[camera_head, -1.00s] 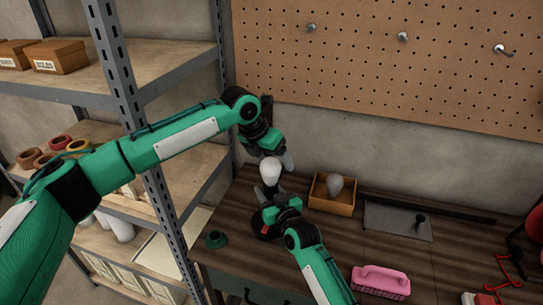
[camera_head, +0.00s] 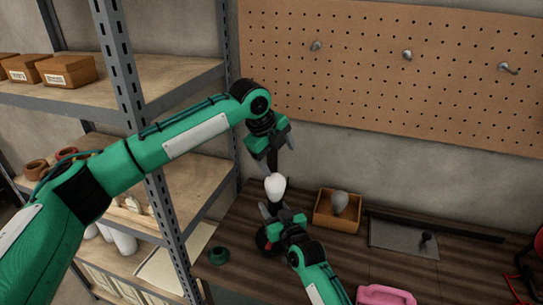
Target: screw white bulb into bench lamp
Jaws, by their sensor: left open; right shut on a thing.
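The white bulb (camera_head: 275,187) stands upright at the top of the dark bench lamp (camera_head: 263,240), near the left end of the bench. I cannot tell how deep the bulb sits in the socket, since the bulb's lower end is hidden. My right gripper (camera_head: 272,212) is just below the bulb and is shut on what looks like the lamp's upper part. The contact is mostly hidden. My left gripper (camera_head: 270,160) is open and empty, pointing down just above the bulb, apparently apart from it.
A grey bulb (camera_head: 339,202) stands in an open wooden box (camera_head: 335,224) right of the lamp. A metal shelf post (camera_head: 150,170) stands at left.

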